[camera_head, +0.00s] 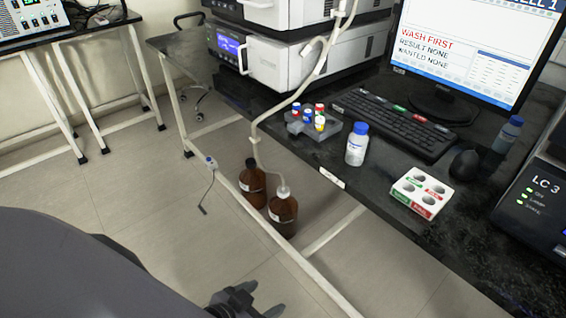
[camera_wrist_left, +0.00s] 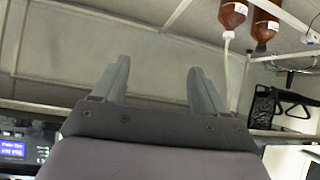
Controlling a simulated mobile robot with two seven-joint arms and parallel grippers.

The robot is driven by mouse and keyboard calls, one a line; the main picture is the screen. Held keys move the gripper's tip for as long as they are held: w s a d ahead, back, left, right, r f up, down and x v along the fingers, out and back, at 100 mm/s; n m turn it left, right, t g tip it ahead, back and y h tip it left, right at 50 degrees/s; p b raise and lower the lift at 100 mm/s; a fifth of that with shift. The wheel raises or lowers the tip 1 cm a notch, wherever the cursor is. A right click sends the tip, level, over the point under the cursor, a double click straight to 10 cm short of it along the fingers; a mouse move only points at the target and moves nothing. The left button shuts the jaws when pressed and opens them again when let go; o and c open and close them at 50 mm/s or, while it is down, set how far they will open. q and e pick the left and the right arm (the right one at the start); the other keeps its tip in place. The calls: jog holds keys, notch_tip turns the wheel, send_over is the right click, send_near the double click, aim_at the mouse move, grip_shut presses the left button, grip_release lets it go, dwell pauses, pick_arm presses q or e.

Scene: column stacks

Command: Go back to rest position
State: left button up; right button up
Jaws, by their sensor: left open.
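My left gripper (camera_head: 262,304) shows at the bottom of the head view, low and in front of the bench, over the floor. In the left wrist view its two grey fingers (camera_wrist_left: 158,85) stand apart with nothing between them. It touches nothing that I can see. A large dark grey part of my own body fills the lower left of the head view. My right gripper is in neither view.
The black bench (camera_head: 402,228) holds a vial rack (camera_head: 313,124), white bottle (camera_head: 357,145), labelled white block (camera_head: 420,192), keyboard (camera_head: 395,122), mouse (camera_head: 464,164) and monitor (camera_head: 478,45). Brown bottles (camera_head: 283,214) stand below, behind the white frame (camera_head: 285,247). Floor at left (camera_head: 110,200) is clear.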

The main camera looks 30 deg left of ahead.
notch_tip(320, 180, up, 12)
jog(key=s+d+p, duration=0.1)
jog(key=p, duration=1.3)
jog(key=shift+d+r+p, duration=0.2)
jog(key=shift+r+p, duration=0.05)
jog(key=shift+p, duration=0.1)
